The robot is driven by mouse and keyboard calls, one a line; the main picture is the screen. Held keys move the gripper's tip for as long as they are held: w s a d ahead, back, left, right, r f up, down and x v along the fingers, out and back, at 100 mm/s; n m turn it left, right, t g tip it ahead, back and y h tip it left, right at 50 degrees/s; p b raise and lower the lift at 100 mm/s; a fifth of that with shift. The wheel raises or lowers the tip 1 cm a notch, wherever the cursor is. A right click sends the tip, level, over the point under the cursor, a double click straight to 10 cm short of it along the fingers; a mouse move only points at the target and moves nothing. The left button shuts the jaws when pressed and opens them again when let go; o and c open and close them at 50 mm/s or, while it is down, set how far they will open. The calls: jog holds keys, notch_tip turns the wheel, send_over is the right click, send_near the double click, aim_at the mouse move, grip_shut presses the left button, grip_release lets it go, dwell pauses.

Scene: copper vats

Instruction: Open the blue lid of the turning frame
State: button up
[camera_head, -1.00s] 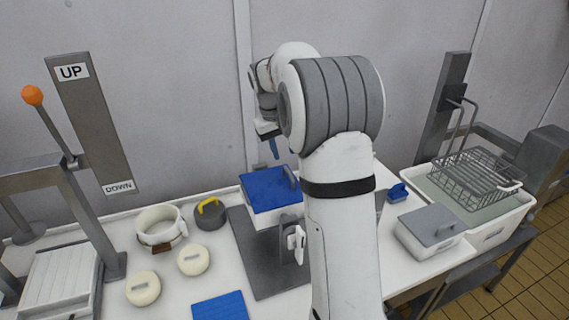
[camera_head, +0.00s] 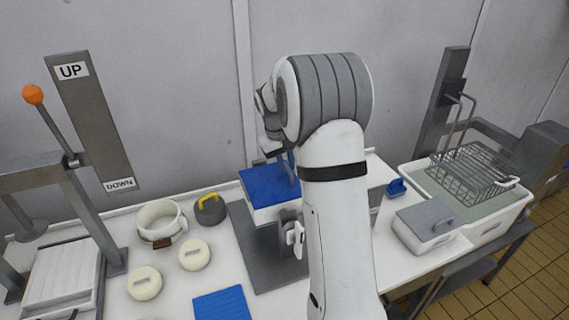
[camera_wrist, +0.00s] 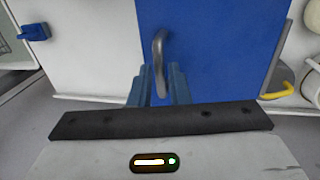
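The blue lid (camera_head: 264,187) lies flat and shut on the white box of the turning frame (camera_head: 268,214). In the wrist view the blue lid (camera_wrist: 225,50) fills the middle and right, with its upright grey bar handle (camera_wrist: 160,48) near its left edge. My gripper (camera_wrist: 159,84) has its two blue fingers apart, one on each side of the handle's near end. I cannot tell whether they touch it. In the head view my gripper (camera_head: 287,166) is low over the lid's right side, partly hidden by my arm.
Left of the frame are a white ring mould (camera_head: 160,222), a grey weight with a yellow handle (camera_head: 210,209), two cream cheeses (camera_head: 194,255) and a blue mat (camera_head: 222,304). To the right stand a grey-lidded box (camera_head: 427,228) and a basin with a wire basket (camera_head: 472,172).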

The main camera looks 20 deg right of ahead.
grip_shut()
